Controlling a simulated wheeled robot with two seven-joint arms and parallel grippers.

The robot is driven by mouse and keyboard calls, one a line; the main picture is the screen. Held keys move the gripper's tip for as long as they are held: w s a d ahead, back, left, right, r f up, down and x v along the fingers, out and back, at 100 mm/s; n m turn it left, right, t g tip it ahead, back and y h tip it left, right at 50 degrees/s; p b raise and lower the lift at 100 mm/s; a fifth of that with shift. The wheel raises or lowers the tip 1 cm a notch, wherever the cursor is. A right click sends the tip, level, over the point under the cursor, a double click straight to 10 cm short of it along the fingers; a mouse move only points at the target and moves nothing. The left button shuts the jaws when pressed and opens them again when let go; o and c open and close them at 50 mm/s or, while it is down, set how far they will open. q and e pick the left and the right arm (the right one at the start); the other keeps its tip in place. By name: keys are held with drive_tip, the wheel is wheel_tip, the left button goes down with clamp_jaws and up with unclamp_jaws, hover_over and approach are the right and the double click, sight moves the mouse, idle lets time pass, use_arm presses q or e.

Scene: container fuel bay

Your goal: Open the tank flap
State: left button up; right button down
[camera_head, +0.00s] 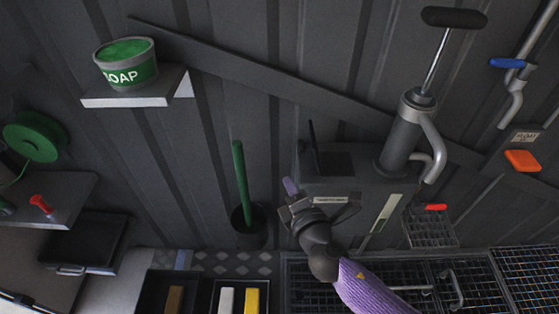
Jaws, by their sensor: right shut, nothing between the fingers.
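The grey tank (375,190) stands against the wall with a hand pump (404,135) on its top. The tank flap (313,148) looks like a thin dark plate standing up at the left of a dark square area on the tank top; I cannot tell whether that area is an open hole. My right gripper (290,187) is in front of the tank's left front corner, below the flap and apart from it. My gripper and arm hide part of the tank front. My left gripper is not in view.
A green stick stands in a dark bucket (248,226) left of the tank. A soap tub (126,64) sits on a shelf (125,101) at the upper left. A tray with a red item (435,207) is right of the tank. Metal grating (525,275) covers the lower right.

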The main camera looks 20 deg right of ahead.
sight(301, 149)
drive_tip(key=w+f+b, duration=0.1)
drive_tip(key=w+b, duration=0.2)
drive_tip(key=w, duration=0.6)
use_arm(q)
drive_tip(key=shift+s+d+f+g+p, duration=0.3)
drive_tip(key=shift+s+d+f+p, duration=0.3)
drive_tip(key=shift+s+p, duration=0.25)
use_arm(e)
drive_tip(key=shift+s+d+r, duration=0.15)
drive_tip(key=shift+d+r, duration=0.1)
drive_tip(key=shift+d, duration=0.35)
drive_tip(key=shift+s+d+r, duration=0.2)
drive_tip(key=shift+d+r, duration=0.05)
drive_tip(key=shift+d, duration=0.35)
drive_tip(key=shift+s+d+r, duration=0.15)
drive_tip(key=shift+d+r, duration=0.1)
drive_tip(key=shift+d, duration=0.35)
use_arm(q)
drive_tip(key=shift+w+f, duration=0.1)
